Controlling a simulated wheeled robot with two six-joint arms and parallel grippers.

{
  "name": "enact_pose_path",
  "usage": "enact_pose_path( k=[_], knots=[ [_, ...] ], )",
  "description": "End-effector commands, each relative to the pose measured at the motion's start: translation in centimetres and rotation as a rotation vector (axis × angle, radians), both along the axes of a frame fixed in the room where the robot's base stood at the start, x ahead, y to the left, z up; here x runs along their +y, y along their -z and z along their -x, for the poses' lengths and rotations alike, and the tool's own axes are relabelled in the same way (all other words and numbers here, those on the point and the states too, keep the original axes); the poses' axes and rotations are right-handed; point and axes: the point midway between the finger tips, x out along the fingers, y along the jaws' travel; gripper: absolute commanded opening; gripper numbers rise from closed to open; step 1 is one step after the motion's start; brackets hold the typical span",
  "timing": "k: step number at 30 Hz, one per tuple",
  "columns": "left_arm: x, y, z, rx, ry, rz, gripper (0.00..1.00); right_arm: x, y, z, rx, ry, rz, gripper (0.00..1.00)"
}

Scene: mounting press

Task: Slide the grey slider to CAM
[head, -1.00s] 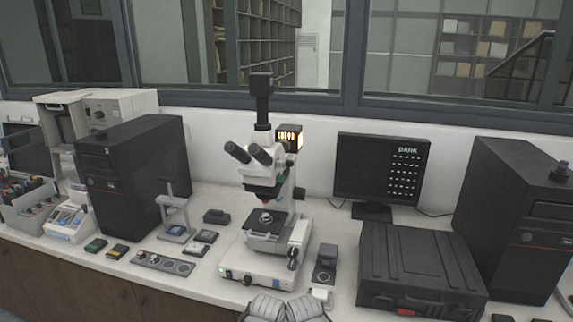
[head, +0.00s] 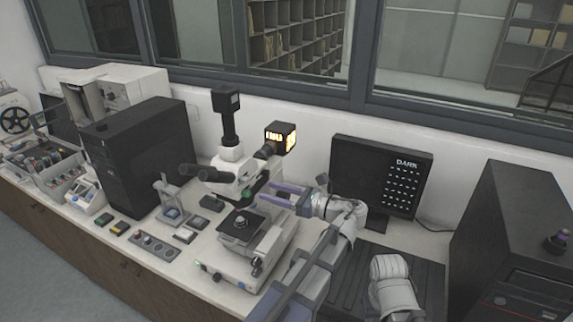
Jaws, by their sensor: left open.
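The microscope (head: 236,162) stands in the middle of the bench, with eyepieces to the left and a black camera (head: 226,101) on its upright tube. I cannot make out the grey slider or a CAM mark; they are too small or hidden. My left gripper (head: 276,194) is open and empty, just right of the microscope head and above the stage (head: 241,224). Its fingers point left toward the microscope; I cannot tell whether they touch it. The monitor (head: 381,178) behind reads DARK. My right gripper is not in view.
A lit lamp box (head: 280,137) sits behind the microscope head. A black computer tower (head: 137,157) stands to the left, another (head: 512,238) to the right. A black case (head: 420,262) lies under my arm. Small pads and a control strip (head: 153,246) lie left of the microscope.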

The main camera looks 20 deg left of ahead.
Motion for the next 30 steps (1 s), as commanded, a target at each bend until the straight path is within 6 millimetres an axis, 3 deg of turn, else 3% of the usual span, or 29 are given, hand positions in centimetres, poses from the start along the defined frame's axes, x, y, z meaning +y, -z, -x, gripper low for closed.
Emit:
enact_pose_path(
  k=[2,8,21,30],
  knots=[
    [0.1,-0.8,-0.2,0.02,-0.003,-0.026,0.53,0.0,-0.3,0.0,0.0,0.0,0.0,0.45],
    [0.6,-0.8,-0.2,0.028,-0.004,-0.032,0.53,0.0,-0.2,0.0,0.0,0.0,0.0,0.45],
    [6.6,-0.8,-0.6,0.026,-0.005,-0.03,0.53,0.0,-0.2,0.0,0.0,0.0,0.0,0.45],
    [7.9,-0.8,-0.8,0.025,-0.002,-0.03,0.53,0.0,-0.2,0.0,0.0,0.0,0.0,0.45]
  ],
)
